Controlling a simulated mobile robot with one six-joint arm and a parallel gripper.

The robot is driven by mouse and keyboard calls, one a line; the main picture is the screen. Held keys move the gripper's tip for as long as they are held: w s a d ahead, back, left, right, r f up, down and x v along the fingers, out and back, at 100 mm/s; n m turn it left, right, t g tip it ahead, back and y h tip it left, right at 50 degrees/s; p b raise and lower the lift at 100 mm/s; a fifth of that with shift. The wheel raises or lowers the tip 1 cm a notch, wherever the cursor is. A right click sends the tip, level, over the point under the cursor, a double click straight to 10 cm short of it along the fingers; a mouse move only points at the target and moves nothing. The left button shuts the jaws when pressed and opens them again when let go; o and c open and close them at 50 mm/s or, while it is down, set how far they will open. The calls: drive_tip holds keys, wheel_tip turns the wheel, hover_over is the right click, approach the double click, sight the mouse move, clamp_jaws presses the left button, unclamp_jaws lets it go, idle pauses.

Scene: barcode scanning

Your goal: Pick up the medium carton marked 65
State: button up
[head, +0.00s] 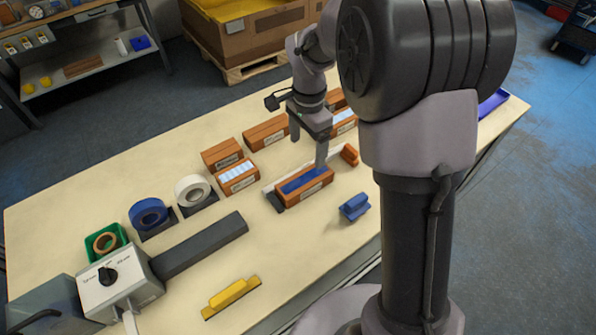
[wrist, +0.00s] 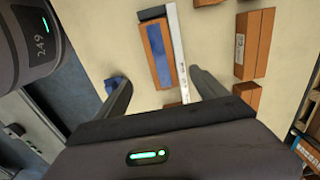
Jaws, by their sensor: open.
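Several brown cartons stand on the table, and their label numbers are too small to read, so I cannot tell which is marked 65. One carton with a blue top strip (head: 304,187) lies near my gripper (head: 309,146). In the wrist view this blue-topped carton (wrist: 160,52) shows ahead, between the lines of my two fingers. My gripper (wrist: 161,88) is open and empty, apparently above the table. Other cartons include a plain one (head: 222,153), one with a pale striped top (head: 238,178) and a long one (head: 265,132). In the wrist view a brown carton (wrist: 253,45) stands to the right.
A white ruler-like bar (wrist: 176,52) lies beside the blue-topped carton. A blue block-like tool (head: 354,206), a yellow one (head: 230,296) and an orange one (head: 349,154) are on the table. Blue (head: 148,215) and white (head: 192,189) tape rolls stand left.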

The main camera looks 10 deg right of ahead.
drive_tip(key=b, duration=0.2)
hover_over(305, 179)
wheel_tip(305, 179, down, 7)
drive_tip(key=shift+d+r, duration=0.1)
drive_tip(key=shift+d, duration=0.05)
wheel_tip(305, 179, down, 6)
drive_tip(key=b, duration=0.2)
drive_tip(key=shift+r+b, duration=0.1)
drive_tip(key=shift+b, duration=0.2)
drive_tip(key=shift+r, duration=0.1)
drive_tip(key=c, duration=1.7)
clamp_jaws()
drive_tip(key=shift+r, duration=0.1)
